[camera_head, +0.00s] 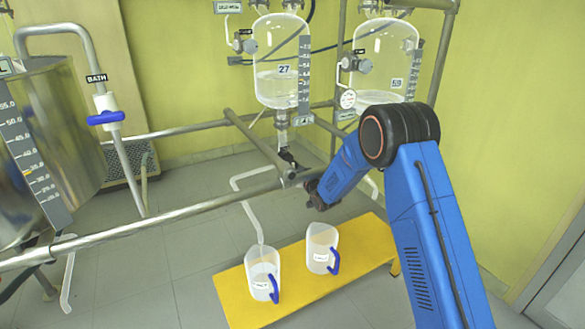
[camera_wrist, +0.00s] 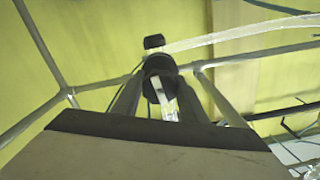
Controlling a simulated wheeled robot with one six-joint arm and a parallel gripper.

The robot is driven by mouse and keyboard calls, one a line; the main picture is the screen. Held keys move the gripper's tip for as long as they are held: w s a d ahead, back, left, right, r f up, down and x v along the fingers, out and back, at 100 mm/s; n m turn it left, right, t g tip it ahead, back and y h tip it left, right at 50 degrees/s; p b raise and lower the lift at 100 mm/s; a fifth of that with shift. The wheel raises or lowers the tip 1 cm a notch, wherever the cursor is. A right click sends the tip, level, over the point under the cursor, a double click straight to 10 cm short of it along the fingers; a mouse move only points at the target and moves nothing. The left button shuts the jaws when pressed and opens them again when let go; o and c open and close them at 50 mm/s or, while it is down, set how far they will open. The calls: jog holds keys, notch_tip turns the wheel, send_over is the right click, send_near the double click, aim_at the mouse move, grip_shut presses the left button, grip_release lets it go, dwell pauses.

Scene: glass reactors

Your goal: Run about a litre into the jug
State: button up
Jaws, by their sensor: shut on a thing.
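A glass reactor marked 27 (camera_head: 268,88) hangs on the rack, with clear liquid in its lower part and a scale on its right side. Its bottom outlet has a valve with a black handle (camera_wrist: 154,42). My gripper (camera_wrist: 160,88) is shut on this handle; in the head view my wrist partly hides the spot. A white outlet pipe (camera_head: 250,215) runs down from the valve area to the mouth of the left jug (camera_head: 262,268). This jug stands upright, with a blue handle; how much it holds is unclear. A similar right jug (camera_head: 321,243) stands beside it.
Both jugs stand on a yellow bench (camera_head: 240,303). A second glass reactor (camera_head: 385,65) hangs to the right. A metal bath vessel (camera_head: 65,140) with a blue-handled tap (camera_head: 106,118) stands left. Steel rails (camera_head: 150,226) cross in front.

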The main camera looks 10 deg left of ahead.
jog(key=m, duration=0.4)
jog(key=shift+m, duration=0.3)
jog(key=m, duration=0.4)
jog(key=shift+m, duration=0.3)
jog(key=m, duration=0.4)
jog(key=shift+m, duration=0.3)
jog(key=m, duration=0.4)
jog(key=shift+m, duration=0.3)
jog(key=o, duration=1.1)
jog(key=shift+c, duration=0.2)
jog(key=shift+r, duration=0.1)
jog(key=shift+s, duration=0.1)
jog(key=v, duration=1.7)
jog(key=shift+d, duration=0.2)
